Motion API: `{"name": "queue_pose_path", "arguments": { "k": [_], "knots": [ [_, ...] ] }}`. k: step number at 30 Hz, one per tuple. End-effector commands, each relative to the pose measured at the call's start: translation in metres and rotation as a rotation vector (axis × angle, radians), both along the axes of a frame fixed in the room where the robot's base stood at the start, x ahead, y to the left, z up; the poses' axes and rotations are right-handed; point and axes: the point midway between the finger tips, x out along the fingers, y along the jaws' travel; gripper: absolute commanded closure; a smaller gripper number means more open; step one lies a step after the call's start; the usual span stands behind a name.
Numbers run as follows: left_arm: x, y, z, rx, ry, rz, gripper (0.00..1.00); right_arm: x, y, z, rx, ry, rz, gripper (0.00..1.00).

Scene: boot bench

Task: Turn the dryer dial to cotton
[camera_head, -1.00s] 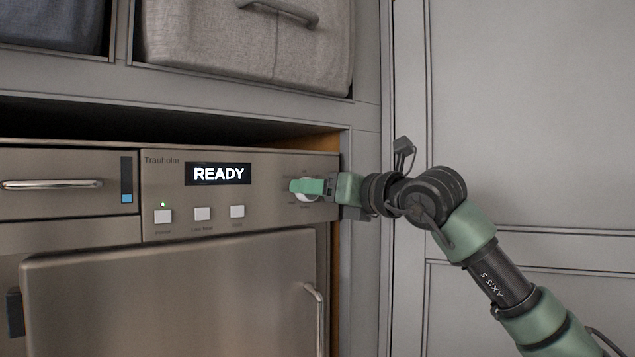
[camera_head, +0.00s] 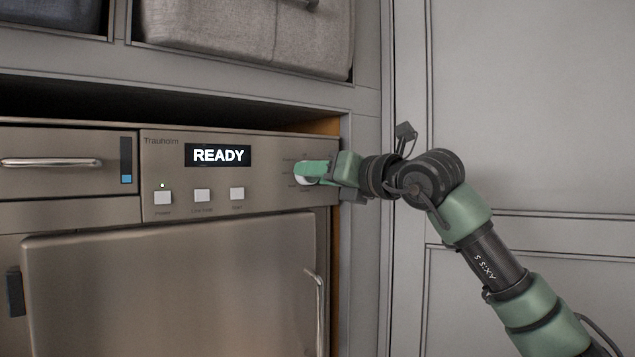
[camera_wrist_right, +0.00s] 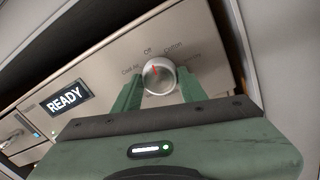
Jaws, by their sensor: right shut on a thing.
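The dryer dial (camera_wrist_right: 159,76) is a round silver knob at the right end of the dryer's front panel. In the right wrist view its red mark points up, slightly left, toward the "Off" label. "Cotton" is printed just right of "Off", and "Cool Air" is on the left. My right gripper (camera_wrist_right: 160,92) is shut on the dial, one green finger on each side. In the head view the right gripper (camera_head: 308,173) covers much of the dial and its labels. The display (camera_head: 218,155) reads READY. My left gripper is not in view.
Several square buttons (camera_head: 202,196) sit under the display, with a small green light above the leftmost. A drawer with a bar handle (camera_head: 50,162) is on the left. The dryer door (camera_head: 170,285) is below. A fabric bin (camera_head: 245,35) stands above, and a grey cabinet wall is close on the right.

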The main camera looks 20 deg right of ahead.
Motion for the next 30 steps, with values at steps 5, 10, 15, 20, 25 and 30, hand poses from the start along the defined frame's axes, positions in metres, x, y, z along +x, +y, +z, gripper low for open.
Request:
{"name": "queue_pose_path", "arguments": {
  "k": [5,10,15,20,25,30],
  "knots": [
    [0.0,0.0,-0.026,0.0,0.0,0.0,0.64,-0.001,0.0,-0.005,0.133,0.043,0.001,0.99],
    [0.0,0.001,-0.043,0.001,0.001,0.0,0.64,-0.001,0.001,-0.004,0.27,0.094,0.001,0.99],
    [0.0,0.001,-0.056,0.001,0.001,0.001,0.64,-0.001,0.0,-0.003,0.397,0.14,0.0,0.99],
    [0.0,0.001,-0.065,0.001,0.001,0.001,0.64,-0.001,0.0,-0.002,0.495,0.176,0.0,0.99],
    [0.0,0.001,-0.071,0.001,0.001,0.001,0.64,-0.001,0.0,-0.001,0.569,0.202,0.0,0.99],
    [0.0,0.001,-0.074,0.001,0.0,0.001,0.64,-0.001,0.0,-0.001,0.61,0.218,-0.002,0.99]
  ]
}}
